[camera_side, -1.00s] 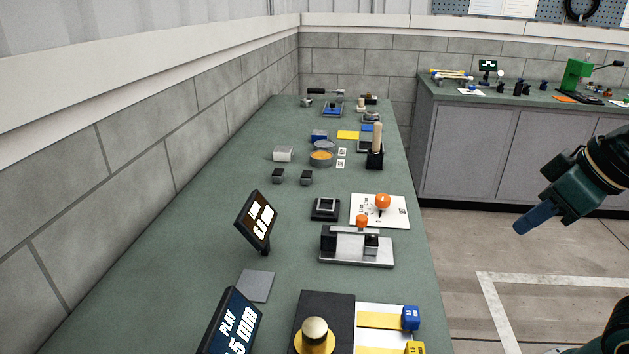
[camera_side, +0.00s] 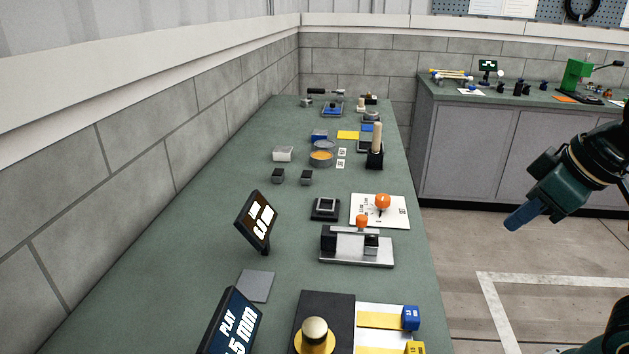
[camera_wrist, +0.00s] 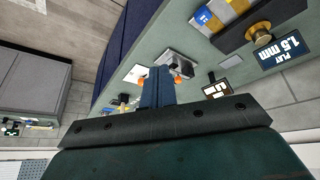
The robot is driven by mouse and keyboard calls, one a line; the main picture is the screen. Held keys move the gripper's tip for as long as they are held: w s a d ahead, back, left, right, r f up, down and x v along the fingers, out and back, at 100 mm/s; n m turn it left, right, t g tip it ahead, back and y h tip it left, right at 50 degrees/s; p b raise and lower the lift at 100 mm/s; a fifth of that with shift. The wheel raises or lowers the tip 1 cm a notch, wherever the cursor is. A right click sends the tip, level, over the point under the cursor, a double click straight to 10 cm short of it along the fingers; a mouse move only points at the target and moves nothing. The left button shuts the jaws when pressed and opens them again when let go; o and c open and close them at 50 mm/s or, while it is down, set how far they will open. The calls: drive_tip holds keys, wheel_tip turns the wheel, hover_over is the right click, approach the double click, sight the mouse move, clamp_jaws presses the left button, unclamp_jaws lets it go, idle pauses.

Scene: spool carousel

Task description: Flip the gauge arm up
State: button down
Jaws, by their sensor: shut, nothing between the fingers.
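The gauge is a silver metal base (camera_side: 357,257) with a flat silver arm (camera_side: 350,231) lying across its top and an orange knob (camera_side: 362,221) on the arm. It stands near the right edge of the green bench. My gripper (camera_side: 513,222) is in the air right of the bench, well apart from the gauge. Its blue fingers are shut and empty. In the wrist view the shut fingers (camera_wrist: 157,80) cover part of the scene, and the gauge (camera_wrist: 180,65) shows just beside them.
A white plate with an orange-topped lever (camera_side: 382,202) stands just behind the gauge. A tilted dark display (camera_side: 256,221) is to its left. A display reading "PLAY" (camera_side: 231,325) and a dark block with a brass knob (camera_side: 315,335) are in front. Open floor lies right of the bench.

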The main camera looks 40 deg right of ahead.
drive_tip(key=w+f+n+g+h, duration=0.1)
drive_tip(key=w+f+n+h, duration=0.2)
drive_tip(key=w, duration=0.4)
drive_tip(key=n+t+h, duration=0.5)
drive_tip(key=n+h, duration=0.2)
drive_tip(key=n, duration=1.4)
approach(357, 254)
drive_tip(key=r, duration=0.1)
drive_tip(key=d+r, duration=0.1)
drive_tip(key=r, duration=0.2)
drive_tip(key=shift+s+d, duration=0.2)
drive_tip(key=shift+s, duration=0.1)
drive_tip(key=shift+w+a+f+n+t, duration=0.15)
drive_tip(key=shift+a+n, duration=0.2)
drive_tip(key=shift+n, duration=0.25)
drive_tip(key=shift+s+a+f+n+t, duration=0.15)
drive_tip(key=shift+a+n, duration=0.2)
drive_tip(key=shift+n, duration=0.25)
drive_tip(key=shift+w+d, duration=0.15)
drive_tip(key=shift+w, duration=0.05)
drive_tip(key=shift+x, duration=4.9)
